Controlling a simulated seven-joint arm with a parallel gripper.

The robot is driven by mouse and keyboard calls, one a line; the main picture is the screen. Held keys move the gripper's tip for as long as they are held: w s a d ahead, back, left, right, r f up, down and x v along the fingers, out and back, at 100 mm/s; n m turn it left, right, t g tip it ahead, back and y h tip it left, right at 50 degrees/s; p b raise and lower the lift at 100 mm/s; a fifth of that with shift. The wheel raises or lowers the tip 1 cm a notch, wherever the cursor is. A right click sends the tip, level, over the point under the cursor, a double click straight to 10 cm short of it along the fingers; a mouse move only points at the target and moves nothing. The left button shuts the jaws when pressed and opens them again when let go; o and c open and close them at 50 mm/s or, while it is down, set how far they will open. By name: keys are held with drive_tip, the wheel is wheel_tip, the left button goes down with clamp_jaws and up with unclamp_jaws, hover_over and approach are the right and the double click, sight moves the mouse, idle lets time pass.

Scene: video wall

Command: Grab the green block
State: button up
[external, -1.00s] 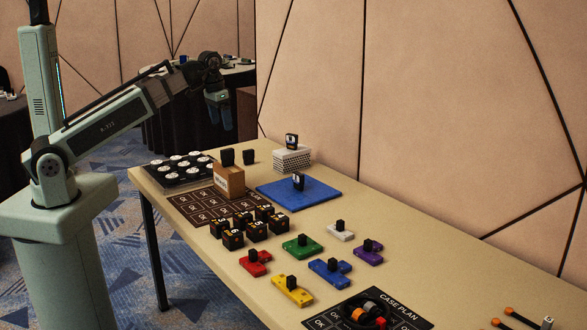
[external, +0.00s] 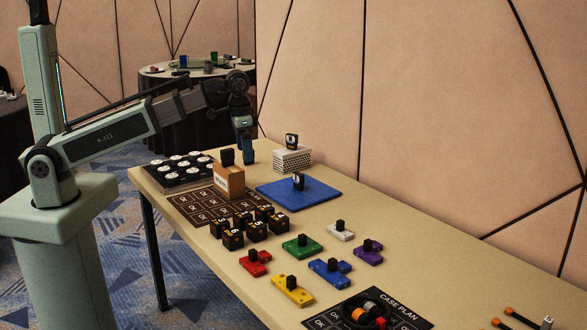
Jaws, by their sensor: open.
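The green block (external: 293,247) is a flat piece with a black knob on top. It lies on the tan table among other coloured blocks, near the middle of the external view. My gripper (external: 245,158) is raised at the far end of the table, behind the cardboard box in the picture. It points down, open, well apart from the green block. The gap between its fingers is hard to make out at this size.
Red (external: 255,263), yellow (external: 292,290), blue (external: 330,272), purple (external: 368,251) and white (external: 341,231) blocks surround the green one. Black numbered cubes (external: 232,239), a cardboard box (external: 229,180), a blue mat (external: 322,192) and a white patterned box (external: 292,158) stand farther back.

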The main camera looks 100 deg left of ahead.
drive_tip(key=w+d+f+m+g, duration=0.1)
drive_tip(key=w+d+f+m, duration=0.3)
drive_tip(key=w+d, duration=1)
drive_tip(key=n, duration=0.8)
approach(302, 235)
drive_tip(key=shift+a+f, duration=0.1)
drive_tip(key=shift+f, duration=5.5)
drive_tip(key=shift+c, duration=0.2)
drive_tip(key=c, duration=0.9)
